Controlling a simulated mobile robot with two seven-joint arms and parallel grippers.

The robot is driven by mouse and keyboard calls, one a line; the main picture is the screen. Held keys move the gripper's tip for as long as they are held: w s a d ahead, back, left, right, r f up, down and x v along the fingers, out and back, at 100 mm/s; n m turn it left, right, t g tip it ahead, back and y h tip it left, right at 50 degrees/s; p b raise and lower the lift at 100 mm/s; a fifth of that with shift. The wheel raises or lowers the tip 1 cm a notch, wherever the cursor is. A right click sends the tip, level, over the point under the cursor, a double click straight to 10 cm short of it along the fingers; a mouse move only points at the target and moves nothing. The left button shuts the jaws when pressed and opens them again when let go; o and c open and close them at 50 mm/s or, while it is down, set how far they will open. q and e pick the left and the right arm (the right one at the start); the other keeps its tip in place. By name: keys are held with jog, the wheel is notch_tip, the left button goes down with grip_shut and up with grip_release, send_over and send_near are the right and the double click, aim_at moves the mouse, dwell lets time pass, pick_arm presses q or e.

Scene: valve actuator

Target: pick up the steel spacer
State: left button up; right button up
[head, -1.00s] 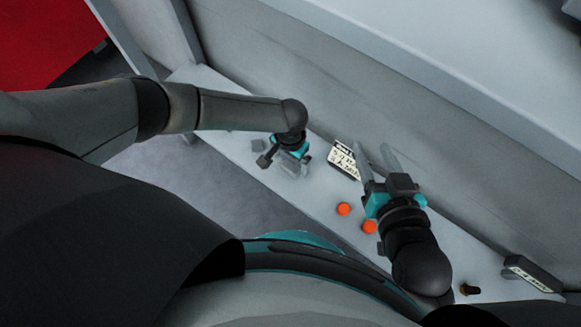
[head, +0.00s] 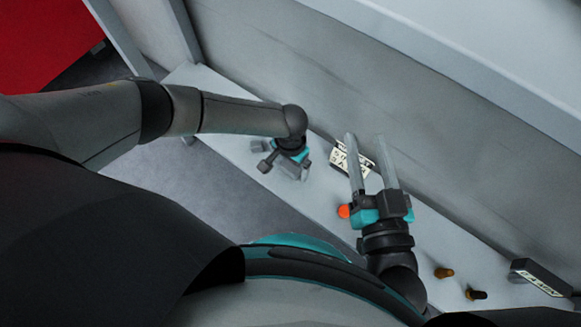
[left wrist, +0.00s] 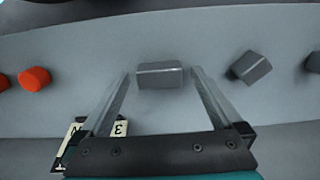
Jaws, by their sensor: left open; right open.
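Several plain grey blocks lie on the pale shelf; I take the one between my left fingers, in the left wrist view, as the steel spacer (left wrist: 160,76), but the others look alike. My left gripper (left wrist: 161,73) is open and empty, its fingers on either side of that block with gaps. In the head view my left gripper (head: 291,172) points down at the shelf and mostly hides the blocks. My right gripper (head: 367,138) is open and empty, fingers pointing up the picture over the shelf, near a label plate (head: 340,160).
A second grey block (left wrist: 251,67) lies right of the left fingers, and another (left wrist: 314,62) at the edge. An orange cylinder (left wrist: 35,79) stands to the left. Brown and dark pegs (head: 443,272) and a labelled box (head: 540,275) are at lower right. A wall backs the shelf.

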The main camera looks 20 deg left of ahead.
pick_arm(q)
grip_shut()
dwell(0.7)
